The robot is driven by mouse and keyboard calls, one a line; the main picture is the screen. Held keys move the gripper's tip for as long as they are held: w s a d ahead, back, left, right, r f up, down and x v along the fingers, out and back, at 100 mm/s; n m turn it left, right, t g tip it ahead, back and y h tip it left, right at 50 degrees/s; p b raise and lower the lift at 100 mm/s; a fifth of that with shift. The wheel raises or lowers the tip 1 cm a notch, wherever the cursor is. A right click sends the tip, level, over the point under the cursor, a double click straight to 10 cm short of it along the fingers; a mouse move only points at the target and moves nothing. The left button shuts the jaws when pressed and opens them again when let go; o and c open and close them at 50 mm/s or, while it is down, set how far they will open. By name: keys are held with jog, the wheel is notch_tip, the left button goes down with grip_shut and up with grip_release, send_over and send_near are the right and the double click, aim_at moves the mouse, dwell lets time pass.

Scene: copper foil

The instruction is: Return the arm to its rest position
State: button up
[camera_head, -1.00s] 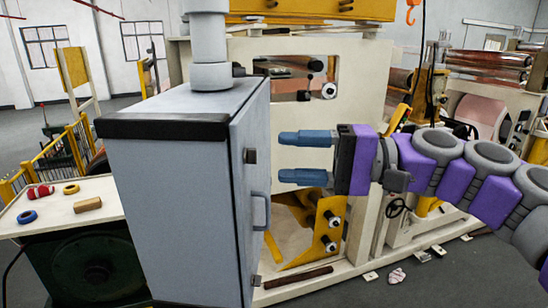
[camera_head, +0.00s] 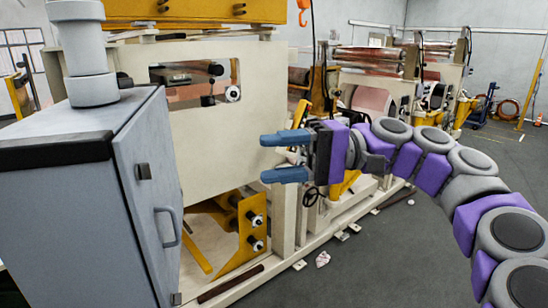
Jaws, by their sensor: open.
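My gripper (camera_head: 264,157) is in the middle of the head view, with its two blue fingers spread apart and pointing left. Nothing is between the fingers. My purple and grey arm reaches in from the lower right and is still stretched out. The gripper appears in front of the cream machine (camera_head: 225,140). It is to the right of the grey cabinet (camera_head: 140,190) and apart from its door handle (camera_head: 168,226). The cabinet door looks shut.
A dark reddish bar (camera_head: 230,284) lies along the machine's base. A crumpled pale piece (camera_head: 322,259) lies on the floor. More machines with copper rolls (camera_head: 370,60) stand behind. The grey floor (camera_head: 400,260) at the right is largely clear.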

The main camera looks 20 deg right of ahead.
jog(key=s+a+f+n+g+h+b, duration=0.1)
jog(key=s+a+f+g+h+b, duration=0.15)
jog(key=s+a+f+h, duration=0.5)
jog(key=s+a+f+n+g+h+b, duration=0.1)
jog(key=s+a+f+h+b, duration=0.15)
jog(key=a+f, duration=0.9)
jog(key=s+d+f+h+b, duration=0.1)
jog(key=s+d+f, duration=0.3)
jog(key=f, duration=0.4)
jog(key=s+d+f+h+b, duration=0.2)
jog(key=s+d+f+h, duration=0.2)
jog(key=f, duration=0.5)
jog(key=s+d+f+h+b, duration=0.1)
jog(key=s+d+f+h, duration=0.1)
jog(key=s+d+f, duration=0.2)
notch_tip(320, 180, down, 5)
jog(key=shift+d+r+m+g+h, duration=0.15)
jog(key=shift+d+m+g+h, duration=0.25)
jog(key=shift+d, duration=0.55)
jog(key=shift+a, duration=0.1)
